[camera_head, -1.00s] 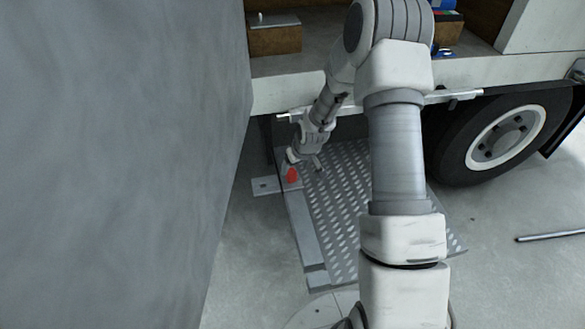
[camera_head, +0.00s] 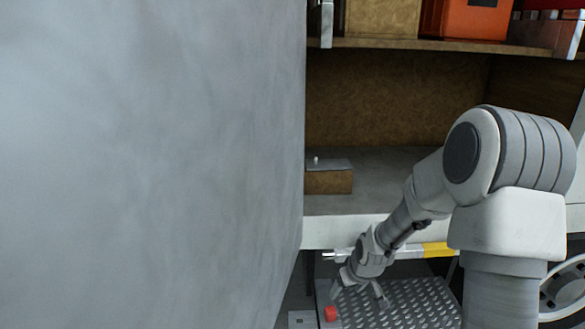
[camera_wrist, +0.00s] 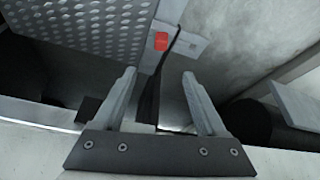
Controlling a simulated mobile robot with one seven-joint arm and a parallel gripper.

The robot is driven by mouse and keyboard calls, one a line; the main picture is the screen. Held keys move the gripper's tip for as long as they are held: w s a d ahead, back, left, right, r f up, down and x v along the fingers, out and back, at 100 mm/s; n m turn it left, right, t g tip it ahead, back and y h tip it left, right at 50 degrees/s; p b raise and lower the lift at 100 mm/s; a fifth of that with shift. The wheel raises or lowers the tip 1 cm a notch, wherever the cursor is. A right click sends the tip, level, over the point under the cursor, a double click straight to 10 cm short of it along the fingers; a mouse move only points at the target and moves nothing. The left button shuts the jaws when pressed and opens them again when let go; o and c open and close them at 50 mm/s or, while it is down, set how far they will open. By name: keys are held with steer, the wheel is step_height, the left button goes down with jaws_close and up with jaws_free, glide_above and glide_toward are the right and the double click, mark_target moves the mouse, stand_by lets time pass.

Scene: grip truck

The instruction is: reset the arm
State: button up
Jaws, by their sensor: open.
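My arm reaches down and left in the head view. My gripper (camera_head: 359,297) is at its end, low over the metal tread plate (camera_head: 418,303). Its two fingers are spread, with nothing between them. In the wrist view my gripper (camera_wrist: 159,75) also shows open, with both fingers apart. A small red part (camera_head: 331,313) sits at the plate's left edge, close to the gripper. The red part also shows in the wrist view (camera_wrist: 161,41), beyond the fingertips and apart from them.
A large grey surface (camera_head: 150,160) fills the left of the head view. The truck's bay holds a brown box with a grey top (camera_head: 328,180) on its floor. Above is a shelf (camera_head: 400,44) with an orange case (camera_head: 470,18). A wheel (camera_head: 562,292) stands at lower right.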

steer(key=s+a+r+m+h, duration=0.1)
steer(key=s+r, duration=0.7)
steer(key=r, duration=0.3)
steer(key=s+r+m+h, duration=0.1)
steer(key=s+r, duration=0.8)
steer(key=r, duration=0.3)
steer(key=s+a+r+m+t+y, duration=0.1)
steer(key=s+r, duration=0.2)
steer(key=s, duration=0.5)
step_height(320, 180, up, 18)
steer(key=s+p, duration=0.1)
steer(key=p, duration=1.7)
steer(key=shift+f, duration=0.2)
steer(key=shift+a, duration=0.1)
